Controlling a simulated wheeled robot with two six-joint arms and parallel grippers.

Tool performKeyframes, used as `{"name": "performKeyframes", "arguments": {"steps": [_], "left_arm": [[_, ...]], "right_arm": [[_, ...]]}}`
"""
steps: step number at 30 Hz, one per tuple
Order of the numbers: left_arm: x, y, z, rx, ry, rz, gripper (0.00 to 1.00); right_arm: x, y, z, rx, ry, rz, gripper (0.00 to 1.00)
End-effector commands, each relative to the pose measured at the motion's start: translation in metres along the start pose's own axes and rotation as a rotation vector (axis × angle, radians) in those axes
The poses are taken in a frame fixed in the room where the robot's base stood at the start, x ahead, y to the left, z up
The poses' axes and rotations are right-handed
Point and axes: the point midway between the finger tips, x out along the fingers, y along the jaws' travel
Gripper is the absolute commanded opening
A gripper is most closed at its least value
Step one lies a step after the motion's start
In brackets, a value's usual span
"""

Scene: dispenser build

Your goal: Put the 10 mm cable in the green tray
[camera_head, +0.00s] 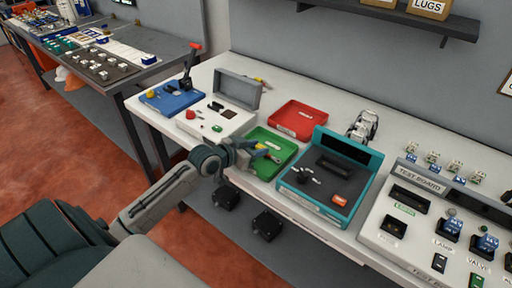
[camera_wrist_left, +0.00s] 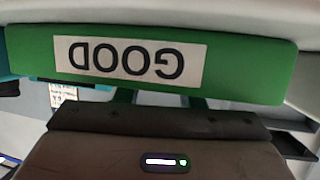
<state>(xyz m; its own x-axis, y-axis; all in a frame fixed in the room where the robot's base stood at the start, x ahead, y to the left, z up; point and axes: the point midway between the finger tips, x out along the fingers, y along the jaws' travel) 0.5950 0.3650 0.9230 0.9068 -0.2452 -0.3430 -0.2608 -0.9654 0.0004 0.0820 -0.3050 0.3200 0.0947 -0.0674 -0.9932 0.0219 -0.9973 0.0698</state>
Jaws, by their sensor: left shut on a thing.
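In the left wrist view the wall hides the fingertips. My right gripper is not in view.
A red tray (camera_head: 281,118) lies behind the green tray. The teal-rimmed box (camera_head: 317,209) with small parts stands close on its right. A pale open case (camera_head: 237,92) and a blue tray (camera_head: 158,104) stand to the left. A test board (camera_head: 382,213) is at far right.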

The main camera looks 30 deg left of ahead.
Motion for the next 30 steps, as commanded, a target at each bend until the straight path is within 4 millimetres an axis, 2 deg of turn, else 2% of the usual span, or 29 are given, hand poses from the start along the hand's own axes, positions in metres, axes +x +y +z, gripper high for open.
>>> {"name": "performKeyframes", "arguments": {"steps": [2, 3, 6, 19, 30], "left_arm": [[0.001, 0.0, 0.003, 0.0, 0.0, 0.0, 0.09], [0.001, 0.0, 0.003, 0.0, 0.0, 0.0, 0.38], [0.001, 0.0, 0.002, 0.0, 0.0, 0.0, 0.57], [-0.006, -0.001, 0.0, 0.004, -0.001, -0.001, 0.58], [-0.057, -0.001, 0.0, 0.007, -0.006, -0.001, 0.58]], "right_arm": [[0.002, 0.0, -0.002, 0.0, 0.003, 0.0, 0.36], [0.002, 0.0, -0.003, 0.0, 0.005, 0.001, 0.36], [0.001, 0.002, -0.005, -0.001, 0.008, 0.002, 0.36], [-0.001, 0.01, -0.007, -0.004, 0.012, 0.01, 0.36], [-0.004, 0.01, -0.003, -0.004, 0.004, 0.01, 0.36]]}}
